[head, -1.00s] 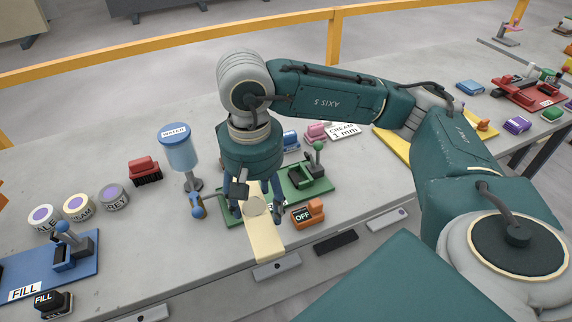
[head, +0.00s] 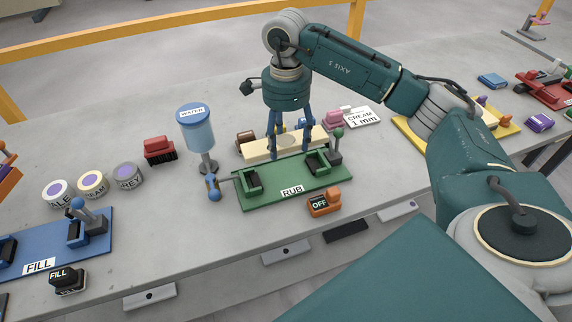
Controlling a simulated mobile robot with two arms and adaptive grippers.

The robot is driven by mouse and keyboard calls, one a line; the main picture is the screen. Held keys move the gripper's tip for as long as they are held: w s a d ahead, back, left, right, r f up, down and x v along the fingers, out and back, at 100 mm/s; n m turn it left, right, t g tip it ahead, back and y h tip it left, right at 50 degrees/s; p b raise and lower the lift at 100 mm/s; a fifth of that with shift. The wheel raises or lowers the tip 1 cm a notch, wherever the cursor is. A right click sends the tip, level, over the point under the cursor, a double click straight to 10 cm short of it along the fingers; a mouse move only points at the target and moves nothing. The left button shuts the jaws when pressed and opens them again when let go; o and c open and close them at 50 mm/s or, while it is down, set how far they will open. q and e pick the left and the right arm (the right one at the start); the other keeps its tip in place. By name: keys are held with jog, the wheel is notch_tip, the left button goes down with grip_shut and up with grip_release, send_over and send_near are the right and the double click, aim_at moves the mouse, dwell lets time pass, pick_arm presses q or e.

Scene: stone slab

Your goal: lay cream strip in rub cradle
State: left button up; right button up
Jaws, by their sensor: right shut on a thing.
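The cream strip (head: 256,150) lies level, lengthwise left to right, just behind the green rub cradle (head: 291,186). The cradle has a green clamp block at each end and a green-knobbed lever at its right; its middle is bare. My right gripper (head: 290,150) points down and is shut on the strip near its middle. I cannot tell whether the strip touches the slab or hangs a little above it. My left gripper is not in view.
A water dispenser (head: 198,130) with a blue-handled lever (head: 213,188) stands at the cradle's left. An orange OFF switch (head: 324,202) sits in front. The blue FILL fixture (head: 100,222), pots and a red brush (head: 158,150) are further left. A CREAM 1 mm card (head: 360,117) lies behind right.

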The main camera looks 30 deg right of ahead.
notch_tip(320, 180, down, 5)
jog(key=shift+r+p, duration=0.1)
jog(key=shift+p, duration=0.3)
jog(key=shift+f, duration=0.35)
notch_tip(320, 180, down, 4)
jog(key=shift+r+p, duration=0.1)
jog(key=shift+p, duration=0.45)
jog(key=shift+f, duration=0.3)
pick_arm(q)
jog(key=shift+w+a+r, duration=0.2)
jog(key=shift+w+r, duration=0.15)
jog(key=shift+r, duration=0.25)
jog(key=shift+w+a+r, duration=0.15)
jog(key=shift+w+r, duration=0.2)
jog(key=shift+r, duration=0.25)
pick_arm(e)
jog(key=shift+f, duration=0.2)
jog(key=o, duration=1.4)
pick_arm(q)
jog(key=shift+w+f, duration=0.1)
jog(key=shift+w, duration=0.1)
pick_arm(e)
jog(key=shift+o, duration=0.7)
jog(key=shift+s, duration=0.1)
